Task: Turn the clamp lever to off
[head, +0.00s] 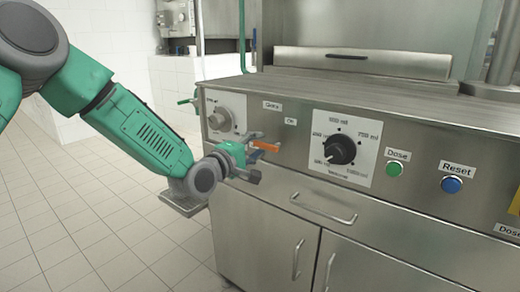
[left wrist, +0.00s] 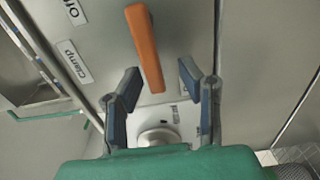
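The clamp lever (head: 266,146) is a short orange bar on the front panel of the steel machine, below small labels. In the left wrist view the lever (left wrist: 145,45) runs from the top middle down toward the gap between my fingers, slightly tilted. My left gripper (head: 256,157) is at the panel's left part, right by the lever. In the left wrist view the gripper (left wrist: 160,80) is open, with one finger on each side of the lever's lower end and visible gaps to both. The clamp label (left wrist: 74,62) is left of the lever. My right gripper is out of view.
A grey knob (head: 220,119) sits left of the lever, a black dial (head: 340,149) to the right. Further right are the green Dose button (head: 394,169) and blue Reset button (head: 451,184). A drawer handle (head: 323,208) juts out below. The tiled floor (head: 90,235) at left is clear.

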